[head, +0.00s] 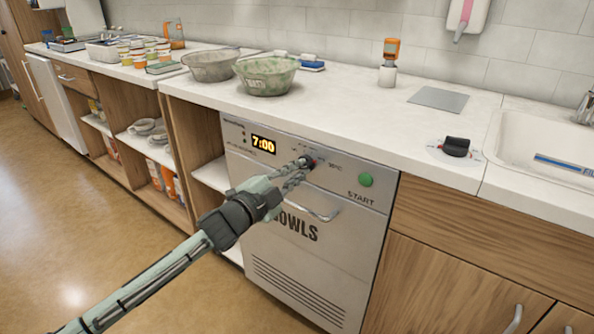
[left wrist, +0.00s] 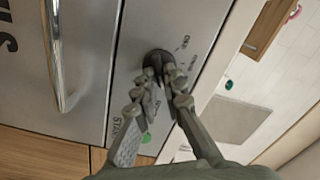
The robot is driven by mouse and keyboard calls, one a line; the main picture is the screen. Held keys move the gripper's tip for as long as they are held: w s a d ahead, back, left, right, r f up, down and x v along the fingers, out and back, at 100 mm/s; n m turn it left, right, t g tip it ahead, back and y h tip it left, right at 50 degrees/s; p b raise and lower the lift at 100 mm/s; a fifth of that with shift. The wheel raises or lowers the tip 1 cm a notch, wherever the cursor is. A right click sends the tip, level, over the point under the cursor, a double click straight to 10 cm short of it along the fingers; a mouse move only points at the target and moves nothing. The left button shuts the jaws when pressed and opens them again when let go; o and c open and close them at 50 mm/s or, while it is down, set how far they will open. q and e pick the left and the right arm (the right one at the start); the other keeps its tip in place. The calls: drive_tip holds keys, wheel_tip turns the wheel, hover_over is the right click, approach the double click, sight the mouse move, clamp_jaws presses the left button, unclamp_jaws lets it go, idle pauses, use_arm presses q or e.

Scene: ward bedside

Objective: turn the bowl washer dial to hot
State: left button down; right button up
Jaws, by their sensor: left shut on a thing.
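The bowl washer (head: 310,250) is a grey front-panel machine under the counter, marked "BOWLS". Its panel carries an orange display reading 7:00, a green START button (head: 366,180) and a dial, which my fingers mostly cover in the head view. In the left wrist view the dial (left wrist: 157,57) is a dark round knob with small markings around it. My left gripper (head: 304,163) reaches in from the left and is shut on the dial, with its fingertips on either side of it. The dial's pointer setting cannot be read. My right gripper is not in view.
The washer's door handle (head: 312,210) lies just below my left fingers. On the counter above stand two bowls (head: 266,76), a small orange-topped bottle (head: 388,62), a grey plate (head: 438,99) and a separate black knob (head: 456,147). The sink (head: 545,140) is at right.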

use_arm(q)
drive_tip(key=c, duration=1.6)
unclamp_jaws()
drive_tip(key=v, duration=1.2)
drive_tip(key=s+a+f+n+g+y, duration=0.2)
drive_tip(key=a+f+n+y, duration=0.3)
drive_tip(key=f, duration=0.7)
drive_tip(key=s+a+f+n+g+y, duration=0.15)
drive_tip(key=a+f+n+y, duration=0.45)
drive_tip(key=f, duration=0.6)
drive_tip(key=s+a+f+n+g, duration=0.2)
drive_tip(key=s+a+f+g, duration=0.1)
drive_tip(key=s+f, duration=0.4)
drive_tip(key=s+a+f+n+g, duration=0.2)
drive_tip(key=s+a+f, duration=0.1)
drive_tip(key=s+f, duration=0.5)
drive_tip(key=s+a+f+n+g+y, duration=0.1)
drive_tip(key=s+a+f+n+g, duration=0.1)
drive_tip(key=s+f, duration=0.6)
drive_tip(key=shift+s+a+f+g, duration=0.1)
drive_tip(key=shift+s+a+g, duration=0.15)
drive_tip(key=shift+s, duration=0.6)
drive_tip(key=shift+s+a+r+g, duration=0.1)
drive_tip(key=shift+s+a+g, duration=0.15)
drive_tip(key=shift+s, duration=0.65)
drive_tip(key=shift+s+a+f+g, duration=0.15)
drive_tip(key=shift+s+g, duration=0.2)
drive_tip(key=shift+s, duration=0.5)
